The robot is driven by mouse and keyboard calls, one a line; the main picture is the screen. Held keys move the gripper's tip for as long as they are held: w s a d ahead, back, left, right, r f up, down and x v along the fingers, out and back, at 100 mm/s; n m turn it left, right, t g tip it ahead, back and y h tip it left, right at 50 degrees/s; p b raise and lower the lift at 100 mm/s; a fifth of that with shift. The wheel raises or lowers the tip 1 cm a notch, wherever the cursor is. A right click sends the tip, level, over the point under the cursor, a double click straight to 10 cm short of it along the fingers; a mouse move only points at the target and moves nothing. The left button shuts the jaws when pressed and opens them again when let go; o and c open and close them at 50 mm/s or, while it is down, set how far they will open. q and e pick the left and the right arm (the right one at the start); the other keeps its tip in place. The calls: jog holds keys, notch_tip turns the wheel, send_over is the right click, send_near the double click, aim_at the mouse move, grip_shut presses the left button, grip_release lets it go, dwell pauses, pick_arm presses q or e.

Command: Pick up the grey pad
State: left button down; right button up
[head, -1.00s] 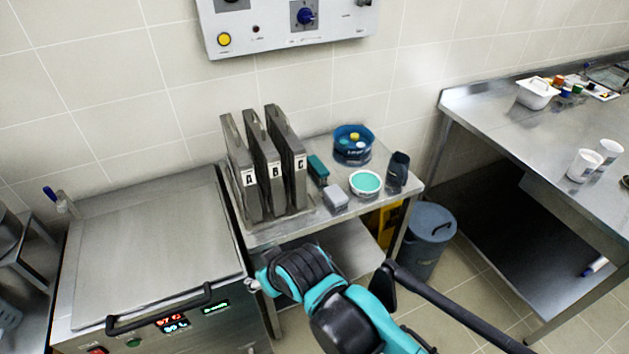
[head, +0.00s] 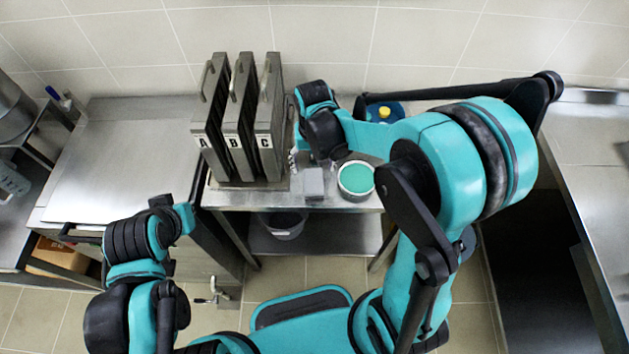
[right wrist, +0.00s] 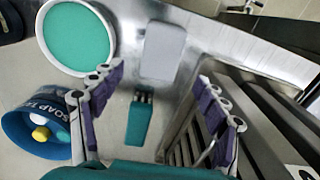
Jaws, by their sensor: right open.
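The grey pad (head: 314,181) is a small light-grey block. It lies on the steel side table's front part, between the rack of lettered panels and a white tub with teal contents (head: 356,178). In the right wrist view the pad (right wrist: 163,50) lies flat ahead of my fingers. My right gripper (right wrist: 157,82) is open and empty, its fingers spread above the table, with a teal brush (right wrist: 139,120) beneath them. In the head view the right gripper (head: 294,160) is mostly hidden by its own wrist. My left gripper (head: 186,217) hangs at lower left; its fingers are unclear.
The steel panels marked A, B and C (head: 240,120) stand upright just left of the pad. A blue soap tub (right wrist: 38,125) stands beside my right gripper. A bucket (head: 283,225) sits on the shelf below. A steel-topped appliance (head: 125,150) is at left.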

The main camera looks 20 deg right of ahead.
aim_at(313, 180)
jog(key=f, duration=0.2)
jog(key=f+b, duration=0.1)
jog(key=f, duration=0.1)
jog(key=f+b, duration=0.1)
jog(key=f, duration=0.1)
jog(key=shift+s+a, duration=0.1)
jog(key=shift+s, duration=0.3)
jog(key=shift+f+b, duration=0.3)
jog(key=shift+f, duration=0.2)
jog(key=c, duration=1)
